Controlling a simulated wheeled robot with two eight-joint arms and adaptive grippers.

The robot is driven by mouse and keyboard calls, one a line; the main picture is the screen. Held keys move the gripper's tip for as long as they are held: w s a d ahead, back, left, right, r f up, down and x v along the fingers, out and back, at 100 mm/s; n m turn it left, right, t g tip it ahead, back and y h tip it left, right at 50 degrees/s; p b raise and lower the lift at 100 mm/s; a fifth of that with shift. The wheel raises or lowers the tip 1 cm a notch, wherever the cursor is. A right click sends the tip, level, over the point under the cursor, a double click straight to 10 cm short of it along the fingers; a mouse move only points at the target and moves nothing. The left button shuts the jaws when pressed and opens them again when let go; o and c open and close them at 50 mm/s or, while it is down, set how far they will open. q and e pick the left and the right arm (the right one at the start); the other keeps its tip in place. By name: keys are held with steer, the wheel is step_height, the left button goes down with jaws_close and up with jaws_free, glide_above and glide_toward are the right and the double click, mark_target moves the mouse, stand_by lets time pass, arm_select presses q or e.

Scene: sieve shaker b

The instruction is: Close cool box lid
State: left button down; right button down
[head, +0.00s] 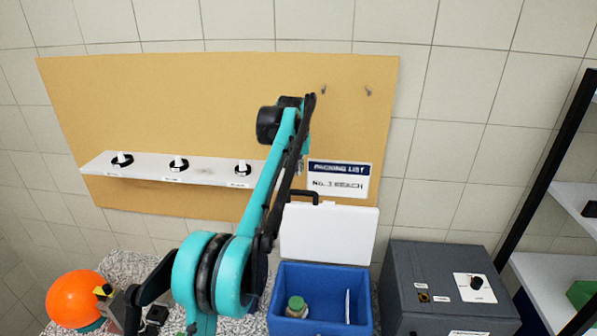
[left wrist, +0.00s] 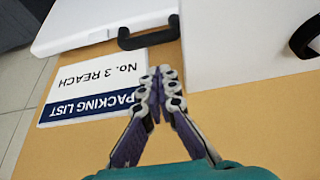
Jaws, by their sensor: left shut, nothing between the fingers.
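The blue cool box (head: 322,282) stands open on the bench, and its white lid (head: 330,236) is raised upright at the back. The lid has a black handle (head: 303,196) on its top edge. Lid (left wrist: 100,20) and handle (left wrist: 150,38) also show in the left wrist view, upside down. My left gripper (left wrist: 158,72) is shut and empty, in front of the board close to the handle but apart from it. In the head view the left gripper (head: 300,166) is mostly hidden by my arm. My right gripper is not in view.
A bottle with a green cap (head: 296,306) is inside the box. A packing list sign (head: 338,180) hangs above the lid. A white shelf (head: 205,172) with knobs is left, a dark grey box (head: 435,280) right, and an orange ball (head: 75,297) far left.

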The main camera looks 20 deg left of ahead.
mark_target(299, 183)
arm_select(q)
steer(key=p+x, duration=0.1)
steer(key=x, duration=0.8)
steer(key=shift+f, duration=0.2)
